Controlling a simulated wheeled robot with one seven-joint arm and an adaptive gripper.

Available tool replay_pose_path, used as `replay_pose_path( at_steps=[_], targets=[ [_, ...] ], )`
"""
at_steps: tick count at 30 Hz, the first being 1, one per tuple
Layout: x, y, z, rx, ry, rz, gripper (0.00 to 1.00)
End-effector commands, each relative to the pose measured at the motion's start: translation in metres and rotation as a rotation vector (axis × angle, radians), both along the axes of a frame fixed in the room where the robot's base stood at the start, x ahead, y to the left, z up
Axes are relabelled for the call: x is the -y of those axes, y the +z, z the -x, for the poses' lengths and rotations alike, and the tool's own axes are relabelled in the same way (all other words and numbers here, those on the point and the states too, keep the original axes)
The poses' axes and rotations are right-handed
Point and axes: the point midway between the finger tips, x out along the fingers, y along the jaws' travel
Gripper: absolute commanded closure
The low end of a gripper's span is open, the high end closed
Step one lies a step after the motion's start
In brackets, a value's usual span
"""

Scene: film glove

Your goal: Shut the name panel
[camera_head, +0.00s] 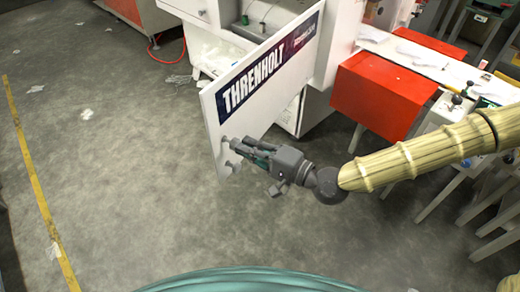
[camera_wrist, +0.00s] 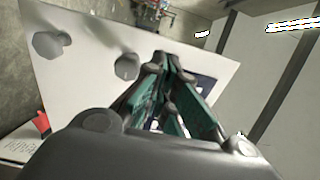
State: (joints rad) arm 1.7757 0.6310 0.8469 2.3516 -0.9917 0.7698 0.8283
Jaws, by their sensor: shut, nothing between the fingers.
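The name panel (camera_head: 262,112) is a white board with a dark THRENHOLT label. It stands swung out at an angle from the white machine (camera_head: 342,40), with a wide gap behind it. Two grey knobs (camera_head: 227,144) sit near its free left edge; the wrist view shows them on the panel face (camera_wrist: 90,85), one at the left (camera_wrist: 50,43) and one nearer the fingertips (camera_wrist: 127,67). My gripper (camera_head: 236,146) is shut and empty in front of the panel's lower left part, close to the knobs. I cannot tell whether the fingertips (camera_wrist: 168,62) touch the panel.
An orange-red cover (camera_head: 384,96) and a white worktable (camera_head: 432,62) with small items stand at the right. Grey stools or benches are beyond my arm. The concrete floor (camera_head: 110,150) left of the panel is mostly open, with scraps and a yellow line (camera_head: 38,190).

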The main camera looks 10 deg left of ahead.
Motion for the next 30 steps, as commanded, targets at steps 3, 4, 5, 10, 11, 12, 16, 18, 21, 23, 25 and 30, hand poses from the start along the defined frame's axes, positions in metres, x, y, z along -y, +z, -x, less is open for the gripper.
replay_pose_path(
  at_steps=[3,4,5,10,11,12,16,18,21,23,25,30],
  targets=[
    [-0.014,0.001,-0.005,0.001,0.002,0.001,1.0],
    [-0.018,0.001,-0.007,0.001,0.002,0.001,1.0],
    [-0.021,0.001,-0.008,0.001,0.002,0.001,1.0],
    [-0.041,0.002,-0.016,0.0,0.002,0.0,1.0],
    [-0.044,0.002,-0.018,0.001,0.001,0.0,1.0],
    [-0.048,0.002,-0.02,0.001,0.001,0.0,1.0],
    [-0.058,0.001,-0.024,0.0,0.0,0.001,1.0],
    [-0.062,0.001,-0.026,0.0,0.0,0.001,1.0],
    [-0.066,0.0,-0.027,0.0,0.0,0.0,1.0],
    [-0.067,0.0,-0.028,0.0,0.0,0.0,1.0],
    [-0.067,0.0,-0.028,0.0,0.0,0.0,1.0],
    [-0.067,0.0,-0.028,0.0,0.0,0.0,1.0]
  ],
)
